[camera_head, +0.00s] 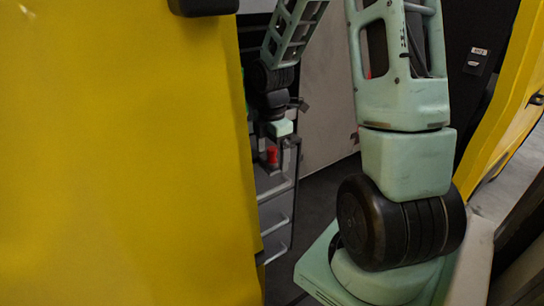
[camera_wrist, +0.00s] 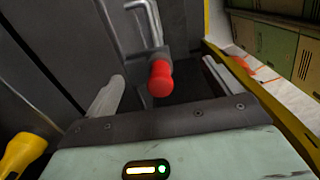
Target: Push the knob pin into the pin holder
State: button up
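The red knob (camera_wrist: 161,78) of the pin shows near the middle of the wrist view, in front of a dark grey bracket with a bent metal rod (camera_wrist: 155,20) above it. The bracket may be the pin holder; I cannot tell how deep the pin sits. My gripper (camera_wrist: 168,82) is open, with one pale finger left of the knob and one right of it, both apart from it. In the head view the red knob (camera_head: 272,155) shows small, just below my wrist, beside a grey rack. The fingers are hard to make out there.
A large yellow panel (camera_head: 120,150) fills the left of the head view, close to my arm. A grey shelved frame (camera_head: 275,215) stands below the knob. A yellow object (camera_wrist: 22,153) is at the lower left in the wrist view. Greenish lockers (camera_wrist: 270,45) stand at the upper right.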

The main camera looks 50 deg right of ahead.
grip_shut()
jog(key=shift+r, duration=0.15)
jog(key=shift+r+p, duration=2.85)
jog(key=shift+p, duration=0.6)
jog(key=shift+r, duration=0.1)
jog(key=shift+r+p, duration=1.9)
jog(key=shift+p, duration=0.3)
